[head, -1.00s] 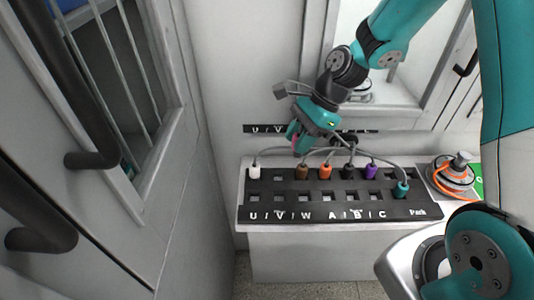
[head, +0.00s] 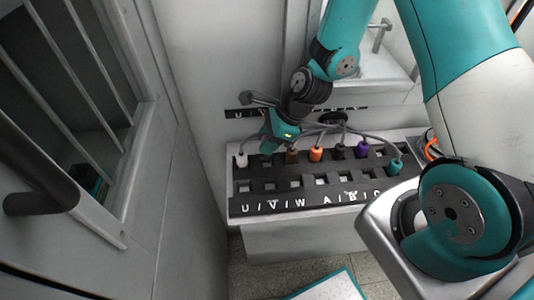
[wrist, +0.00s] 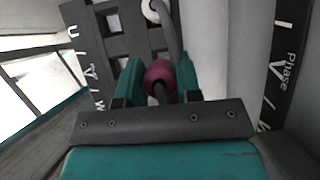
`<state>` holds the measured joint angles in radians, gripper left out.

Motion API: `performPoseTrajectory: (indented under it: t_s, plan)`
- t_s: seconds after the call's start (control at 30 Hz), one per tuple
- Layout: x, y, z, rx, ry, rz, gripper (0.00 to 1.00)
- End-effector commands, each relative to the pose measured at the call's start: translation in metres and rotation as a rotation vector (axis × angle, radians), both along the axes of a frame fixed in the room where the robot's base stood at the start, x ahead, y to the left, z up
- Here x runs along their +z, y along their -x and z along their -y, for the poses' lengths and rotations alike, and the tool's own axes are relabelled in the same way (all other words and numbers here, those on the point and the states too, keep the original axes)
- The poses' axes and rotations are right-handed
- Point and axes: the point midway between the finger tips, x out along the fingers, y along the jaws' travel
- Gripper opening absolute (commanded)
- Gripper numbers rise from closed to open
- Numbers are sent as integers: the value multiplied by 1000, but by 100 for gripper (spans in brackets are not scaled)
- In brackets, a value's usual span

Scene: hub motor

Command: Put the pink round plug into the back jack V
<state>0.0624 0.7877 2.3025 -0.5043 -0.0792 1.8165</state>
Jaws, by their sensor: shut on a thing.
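My gripper (head: 268,147) is shut on the pink round plug (wrist: 158,74), which sits between the two teal fingers in the wrist view with a grey cable running from it. In the head view the gripper hides the plug. It is at the back row of the black jack board (head: 300,205), between the white plug (head: 242,160) and the brown plug (head: 292,156), where back jack V lies. That jack is hidden by gripper and plug, so I cannot tell whether the plug is in it or just above.
Orange (head: 316,153), black, purple (head: 361,149) and teal (head: 396,166) plugs stand to the right, their cables arching close to my gripper. The front row holds open jacks. A wall stands behind the board, and a barred cabinet (head: 75,110) is at the left.

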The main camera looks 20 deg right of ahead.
Motion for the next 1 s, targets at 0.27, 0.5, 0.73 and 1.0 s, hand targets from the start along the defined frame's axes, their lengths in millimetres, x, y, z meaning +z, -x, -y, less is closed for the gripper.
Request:
performPoseTrajectory:
  t_s: [0.27, 0.5, 0.73, 1.0]
  plan:
    - [-31, 0, 0, 0, -1, -2, 7]
    - [-52, 0, 0, 1, 0, 0, 7]
    - [-53, 0, 0, 0, -1, 2, 7]
    - [-54, 0, 0, 0, 0, 1, 57]
